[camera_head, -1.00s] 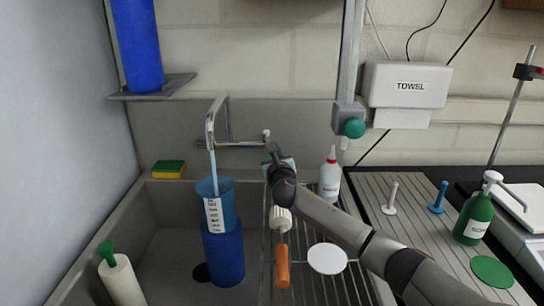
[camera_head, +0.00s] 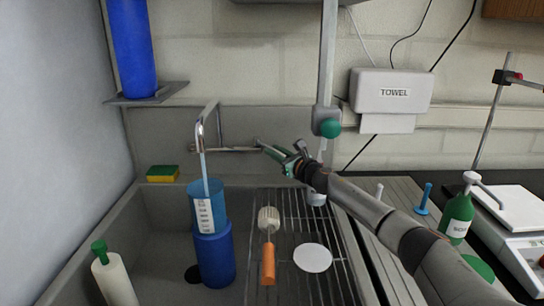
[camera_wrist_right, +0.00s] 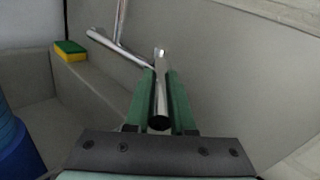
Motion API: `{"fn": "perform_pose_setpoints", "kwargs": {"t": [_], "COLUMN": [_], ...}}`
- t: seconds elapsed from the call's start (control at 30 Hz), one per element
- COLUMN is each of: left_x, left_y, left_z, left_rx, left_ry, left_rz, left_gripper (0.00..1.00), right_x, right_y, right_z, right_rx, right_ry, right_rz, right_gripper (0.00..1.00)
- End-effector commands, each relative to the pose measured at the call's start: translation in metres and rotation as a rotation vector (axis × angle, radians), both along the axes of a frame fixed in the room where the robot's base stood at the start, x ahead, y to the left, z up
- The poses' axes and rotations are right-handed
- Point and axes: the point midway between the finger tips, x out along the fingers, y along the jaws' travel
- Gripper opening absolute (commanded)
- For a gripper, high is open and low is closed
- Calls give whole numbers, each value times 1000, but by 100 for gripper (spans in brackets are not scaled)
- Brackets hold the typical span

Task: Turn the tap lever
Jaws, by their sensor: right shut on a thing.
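The tap (camera_head: 203,132) is a chrome spout on the back wall of the sink, with a horizontal pipe running right. My right gripper (camera_head: 272,152) is at the right end of that pipe. In the right wrist view its green fingers (camera_wrist_right: 162,95) are shut on the tap lever (camera_wrist_right: 161,92), a shiny metal bar that lies lengthwise between them. In the head view the fingers cover most of the lever. My left gripper is not in view.
The jug stands on a blue cylinder (camera_head: 214,258) in the sink. A yellow-green sponge (camera_head: 163,174) sits on the sink's back ledge. An orange-handled brush (camera_head: 268,262) and a white disc (camera_head: 313,258) lie on the drainer.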

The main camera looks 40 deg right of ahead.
Motion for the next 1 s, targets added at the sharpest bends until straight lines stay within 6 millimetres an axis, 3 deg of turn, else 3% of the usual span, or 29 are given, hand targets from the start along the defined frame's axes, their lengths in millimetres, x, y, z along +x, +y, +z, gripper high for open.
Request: {"fn": "perform_pose_setpoints", "kwargs": {"t": [0.63, 0.67, 0.9, 1.0], "left_x": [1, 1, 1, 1], "left_y": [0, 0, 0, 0], "left_z": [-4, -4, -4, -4], "left_rx": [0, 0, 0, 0], "left_ry": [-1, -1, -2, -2], "left_rz": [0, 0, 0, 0], "left_gripper": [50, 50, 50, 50], "right_x": [0, 0, 0, 0], "right_y": [-4, -4, -4, -4], "right_z": [-1, -1, 0, 0], "right_rx": [-1, -1, -1, -1], "right_ry": [1, 1, 0, 0], "right_rz": [41, 41, 41, 40], "right_gripper": [0, 26, 52, 52]}}
